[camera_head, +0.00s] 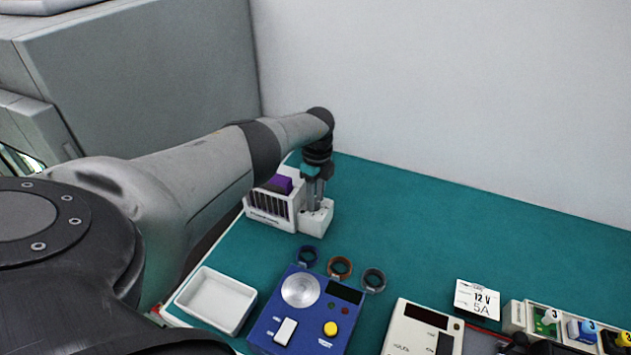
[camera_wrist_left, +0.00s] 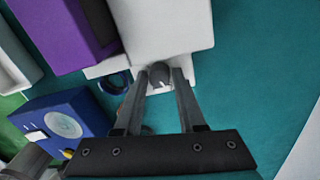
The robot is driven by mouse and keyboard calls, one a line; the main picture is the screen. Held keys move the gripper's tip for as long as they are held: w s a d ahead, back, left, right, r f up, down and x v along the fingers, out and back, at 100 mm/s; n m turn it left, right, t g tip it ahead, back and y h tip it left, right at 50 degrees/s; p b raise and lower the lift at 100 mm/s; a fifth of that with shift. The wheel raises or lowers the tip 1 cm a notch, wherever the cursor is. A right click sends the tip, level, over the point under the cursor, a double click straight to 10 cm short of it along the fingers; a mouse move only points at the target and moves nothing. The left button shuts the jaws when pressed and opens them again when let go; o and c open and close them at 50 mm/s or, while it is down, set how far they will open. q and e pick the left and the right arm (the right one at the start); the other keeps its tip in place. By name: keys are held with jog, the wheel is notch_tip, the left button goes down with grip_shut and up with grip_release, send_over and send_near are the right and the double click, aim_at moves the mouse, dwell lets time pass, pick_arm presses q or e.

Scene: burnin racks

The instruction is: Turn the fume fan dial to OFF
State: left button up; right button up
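The fume fan dial (camera_wrist_left: 159,73) is a small dark grey knob with a pale mark, on a white base in the left wrist view. The white fume fan unit (camera_head: 262,218) stands at the back left of the bench in the head view, with a slotted front, a purple part on top and a lower white block (camera_head: 316,219) at its right. My left gripper (camera_head: 314,199) points down over that block. In the left wrist view its fingers (camera_wrist_left: 159,77) are apart, one on each side of the dial, with a small gap visible. The head view does not show the dial.
A white tray (camera_head: 193,312), a blue box (camera_head: 265,333) with a round silver plate, and several small rings (camera_head: 340,267) lie nearer. A cream meter (camera_head: 399,341), a 12 V 5A card (camera_head: 477,299) and coloured blocks (camera_head: 581,331) are to the right. The teal bench (camera_head: 430,225) is clear behind them.

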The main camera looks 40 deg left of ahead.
aim_at(316, 200)
pick_arm(q)
jog(key=o, duration=0.3)
jog(key=shift+o, duration=0.2)
jog(key=shift+r+p, duration=0.35)
jog(key=shift+r, duration=0.1)
notch_tip(316, 200, up, 6)
jog(key=p, duration=0.3)
jog(key=shift+w+a, duration=0.1)
notch_tip(316, 200, up, 8)
jog(key=shift+w+r+p, duration=0.2)
jog(key=shift+p, duration=0.1)
jog(key=shift+s+f, duration=0.1)
